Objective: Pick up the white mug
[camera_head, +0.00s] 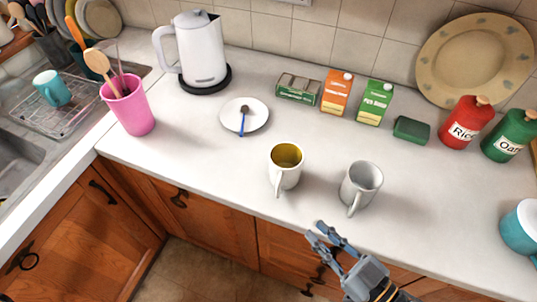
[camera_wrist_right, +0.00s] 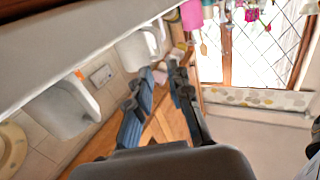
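Two white mugs stand upright on the counter. The mug with a yellow inside (camera_head: 285,168) is at the middle, its handle toward the front. The plain white mug (camera_head: 361,187) stands to its right, also with its handle toward the front. My right gripper (camera_head: 316,232) is at the counter's front edge, in front of both mugs, open and empty, touching neither. In the right wrist view its fingers (camera_wrist_right: 161,72) are apart, with one white mug (camera_wrist_right: 138,48) beyond the tips and another (camera_wrist_right: 64,110) to the left. My left gripper is not in view.
A saucer with a spoon (camera_head: 244,116), a kettle (camera_head: 200,50) and a pink utensil cup (camera_head: 128,106) stand to the left. Cartons (camera_head: 337,92), a green block (camera_head: 411,129), canisters (camera_head: 466,122) and a teal mug (camera_head: 521,228) stand behind and right.

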